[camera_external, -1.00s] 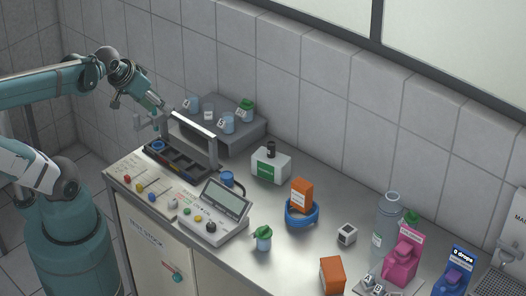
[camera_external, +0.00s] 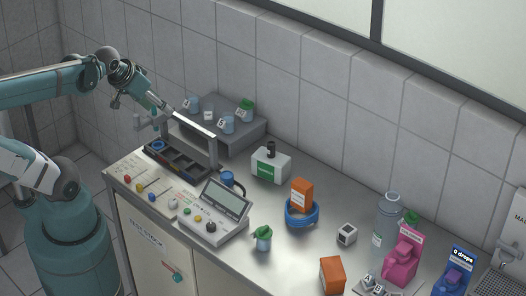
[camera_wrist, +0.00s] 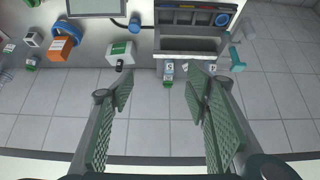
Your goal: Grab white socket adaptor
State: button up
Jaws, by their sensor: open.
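A small white cube with a dark face (camera_external: 347,233), which looks like the white socket adaptor, sits on the steel counter right of the blue ring. It also shows in the wrist view at the far left (camera_wrist: 33,40). My gripper (camera_wrist: 158,92) is open, with nothing between its fingers. It hangs in the air at the back left (camera_external: 168,107), above the rack with the dark tray, far from the white cube.
An orange box (camera_external: 302,194) stands in the blue ring (camera_external: 302,216). A white box with a green label (camera_external: 270,165), a grey console (camera_external: 213,213), a pink bottle (camera_external: 404,250) and a clear bottle (camera_external: 387,220) stand on the counter. A grey raised block (camera_external: 255,133) holds small jars.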

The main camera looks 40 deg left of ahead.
jog(key=w+d+f+m+g+h+b, duration=0.1)
jog(key=w+d+f+m+b, duration=0.15)
jog(key=w+d, duration=0.45)
jog(key=w+d+f+m+g+h+b, duration=0.1)
jog(key=w+d+m+b, duration=0.1)
jog(key=w+d+m, duration=0.5)
jog(key=w+d+f+g+h+b, duration=0.15)
jog(key=w+d, duration=0.35)
jog(key=d, duration=0.5)
jog(key=w+d+f+m+b, duration=0.1)
jog(key=d+f, duration=0.2)
jog(key=d, duration=0.1)
jog(key=w+d+f+m+g+b, duration=0.1)
jog(key=w+d+f+m, duration=0.1)
jog(key=d, duration=0.3)
jog(key=w+d+f+m+g+b, duration=0.1)
jog(key=w+d+f, duration=0.1)
jog(key=d+f, duration=0.2)
jog(key=shift+w+d+f+m+h+b, duration=0.1)
jog(key=shift+w+d+m+h+b, duration=0.2)
jog(key=shift+d, duration=0.35)
jog(key=d+f+m+g+b, duration=0.2)
jog(key=d+f+m, duration=0.3)
jog(key=d+f, duration=0.8)
jog(key=w+d+b, duration=0.1)
jog(key=d, duration=0.2)
jog(key=shift+d, duration=0.2)
